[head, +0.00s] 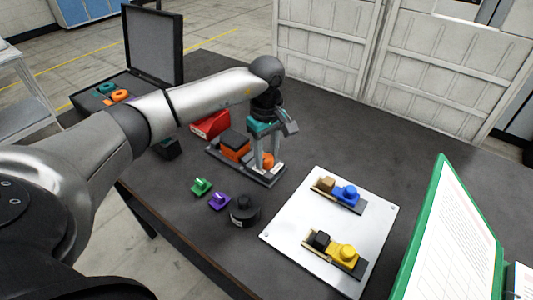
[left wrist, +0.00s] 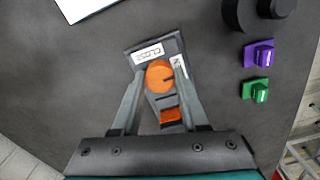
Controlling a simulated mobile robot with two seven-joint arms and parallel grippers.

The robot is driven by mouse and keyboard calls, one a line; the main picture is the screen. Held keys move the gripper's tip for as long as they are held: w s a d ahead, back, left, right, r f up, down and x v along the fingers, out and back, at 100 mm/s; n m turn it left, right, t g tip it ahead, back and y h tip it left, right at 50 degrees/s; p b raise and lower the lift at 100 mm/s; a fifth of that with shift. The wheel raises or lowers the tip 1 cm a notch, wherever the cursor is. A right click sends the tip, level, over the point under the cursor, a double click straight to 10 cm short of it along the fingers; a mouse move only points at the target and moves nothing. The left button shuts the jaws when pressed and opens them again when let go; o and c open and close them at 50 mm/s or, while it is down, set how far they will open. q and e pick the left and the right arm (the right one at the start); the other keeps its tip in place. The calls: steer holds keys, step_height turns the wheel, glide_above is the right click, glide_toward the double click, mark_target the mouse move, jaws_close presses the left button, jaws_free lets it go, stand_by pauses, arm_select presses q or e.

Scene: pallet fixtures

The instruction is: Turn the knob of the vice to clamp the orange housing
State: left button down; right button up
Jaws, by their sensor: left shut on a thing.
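The vice (head: 271,180) with the orange knob (head: 268,160) stands on the dark table in the middle of the head view. The orange housing (head: 235,153) sits at the vice's left part, with a dark block above it. In the left wrist view an orange part (left wrist: 171,117) shows between the fingers, partly hidden by the gripper. My left gripper (head: 267,158) points down with its fingers on either side of the knob, shut on it. My right gripper is not in view.
A white plate (head: 300,229) to the right holds a blue-knobbed fixture (head: 345,194) and a yellow-knobbed one (head: 346,255). Small green (head: 201,187) and purple (head: 220,201) parts and a black round object (head: 244,211) lie in front. A red object (head: 211,124) is behind.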

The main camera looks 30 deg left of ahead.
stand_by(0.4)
arm_select(q)
steer(key=n, duration=0.4)
steer(key=shift+n+p, duration=0.3)
steer(key=shift+n, duration=0.1)
steer(key=n, duration=0.4)
steer(key=shift+n+p, duration=0.3)
steer(key=shift+p, duration=0.05)
steer(key=n+p, duration=0.1)
steer(key=n, duration=0.3)
steer(key=shift+r, duration=0.1)
steer(key=shift+w+n+p, duration=0.1)
steer(key=shift+n+p, duration=0.5)
steer(key=shift+n, duration=1.7)
steer(key=shift+c, duration=2.2)
jaws_free()
